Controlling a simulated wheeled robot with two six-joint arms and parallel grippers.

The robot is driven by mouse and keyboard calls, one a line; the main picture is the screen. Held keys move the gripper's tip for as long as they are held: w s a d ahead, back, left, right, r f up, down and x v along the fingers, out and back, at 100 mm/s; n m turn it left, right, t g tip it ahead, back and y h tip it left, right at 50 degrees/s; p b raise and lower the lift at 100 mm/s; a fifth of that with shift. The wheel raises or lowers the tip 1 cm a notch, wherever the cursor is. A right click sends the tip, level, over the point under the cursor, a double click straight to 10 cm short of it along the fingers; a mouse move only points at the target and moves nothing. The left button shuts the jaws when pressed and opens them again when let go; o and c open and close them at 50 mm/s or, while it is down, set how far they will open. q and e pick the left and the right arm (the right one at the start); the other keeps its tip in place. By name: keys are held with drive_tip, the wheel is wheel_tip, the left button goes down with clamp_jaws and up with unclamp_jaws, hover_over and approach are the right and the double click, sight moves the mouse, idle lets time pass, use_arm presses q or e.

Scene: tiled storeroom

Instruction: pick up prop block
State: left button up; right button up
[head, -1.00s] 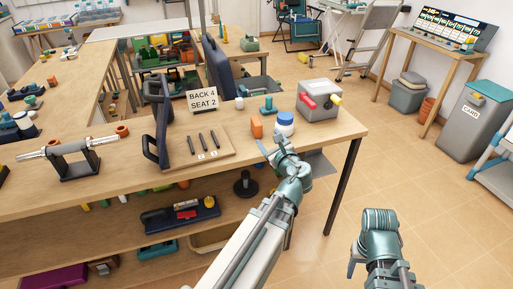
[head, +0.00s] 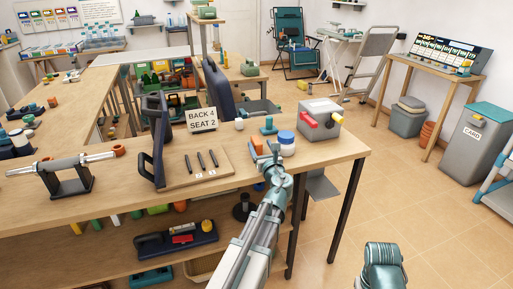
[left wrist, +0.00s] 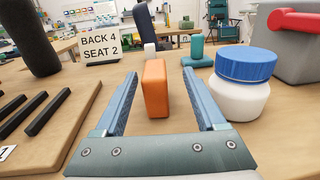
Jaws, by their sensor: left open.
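The orange block (head: 257,144), which I take as the prop block, stands upright on the wooden bench (head: 320,160). In the head view my left gripper partly hides it. In the left wrist view the block (left wrist: 155,88) stands between the two blue fingers, with a gap on each side. My left gripper (head: 265,153) is open and empty, low over the bench top; its fingers also show in the left wrist view (left wrist: 157,105). Part of my right arm shows at the bottom right of the head view, but its jaws do not.
A white jar with blue lid (left wrist: 240,85) stands close right of the fingers. A teal part (left wrist: 197,50) is behind. A grey box (head: 319,120) with red handle stands farther right. A board with black pegs (head: 196,165) and a sign (head: 202,120) are left.

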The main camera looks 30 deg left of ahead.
sight(254, 136)
use_arm(q)
drive_tip(key=shift+w+a, duration=0.4)
drive_tip(key=shift+a, duration=0.05)
drive_tip(key=x, duration=0.5)
drive_tip(key=shift+a, duration=0.35)
drive_tip(key=shift+s+r, duration=0.1)
drive_tip(key=shift+s, duration=0.05)
clamp_jaws()
